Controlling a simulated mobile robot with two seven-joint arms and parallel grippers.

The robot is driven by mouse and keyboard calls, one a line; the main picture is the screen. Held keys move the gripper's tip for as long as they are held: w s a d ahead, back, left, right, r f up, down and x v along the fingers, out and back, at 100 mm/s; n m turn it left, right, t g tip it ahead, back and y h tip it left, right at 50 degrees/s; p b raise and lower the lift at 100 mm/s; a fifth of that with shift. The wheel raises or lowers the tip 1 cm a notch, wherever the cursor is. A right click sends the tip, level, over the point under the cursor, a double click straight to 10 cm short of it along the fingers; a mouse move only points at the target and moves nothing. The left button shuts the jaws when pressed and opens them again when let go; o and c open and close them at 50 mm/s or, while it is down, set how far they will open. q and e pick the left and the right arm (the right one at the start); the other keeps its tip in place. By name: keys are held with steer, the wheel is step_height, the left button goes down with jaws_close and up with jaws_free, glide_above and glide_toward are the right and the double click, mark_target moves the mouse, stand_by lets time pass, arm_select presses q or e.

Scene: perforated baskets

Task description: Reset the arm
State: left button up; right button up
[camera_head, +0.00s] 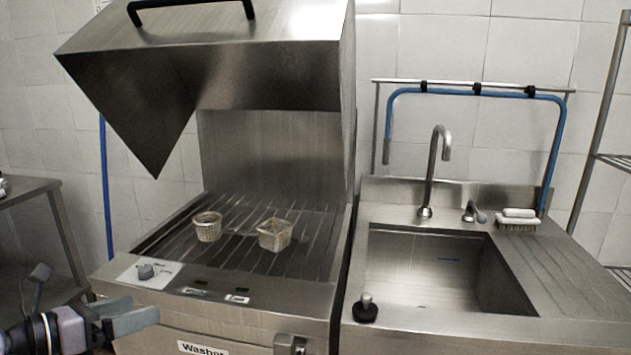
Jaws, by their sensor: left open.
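My left gripper (133,311) is at the lower left, in front of the washer's front edge. It is open and empty, with its fingers pointing right. My right gripper does not show. Two small perforated baskets stand upright and apart on the slatted rack of the washer (235,302). The left basket (207,228) is round and the right basket (275,235) is squarer. The left gripper is well apart from both baskets, nearer to the camera and lower.
The washer's steel hood (210,60) is raised above the rack. To the right are a sink (435,265) with a faucet (432,170), a blue hose (470,91) and a brush (518,220). A steel table (35,190) stands left.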

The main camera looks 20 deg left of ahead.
arm_select(q)
steer(key=s+d+f+n+g+y+p, duration=0.1)
steer(key=s+d+f+n, duration=0.4)
steer(key=d+f+n, duration=0.6)
steer(key=s+d+f+n+g+y+p, duration=0.2)
steer(key=d+f+n, duration=0.9)
steer(key=n, duration=1.2)
steer(key=s+d+p, duration=0.1)
steer(key=s+p, duration=0.1)
steer(key=s, duration=0.1)
steer(key=shift+d+g, duration=0.3)
steer(key=shift+d, duration=0.05)
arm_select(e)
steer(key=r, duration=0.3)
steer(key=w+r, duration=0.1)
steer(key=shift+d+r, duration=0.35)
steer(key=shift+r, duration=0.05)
arm_select(q)
steer(key=shift+a, duration=0.1)
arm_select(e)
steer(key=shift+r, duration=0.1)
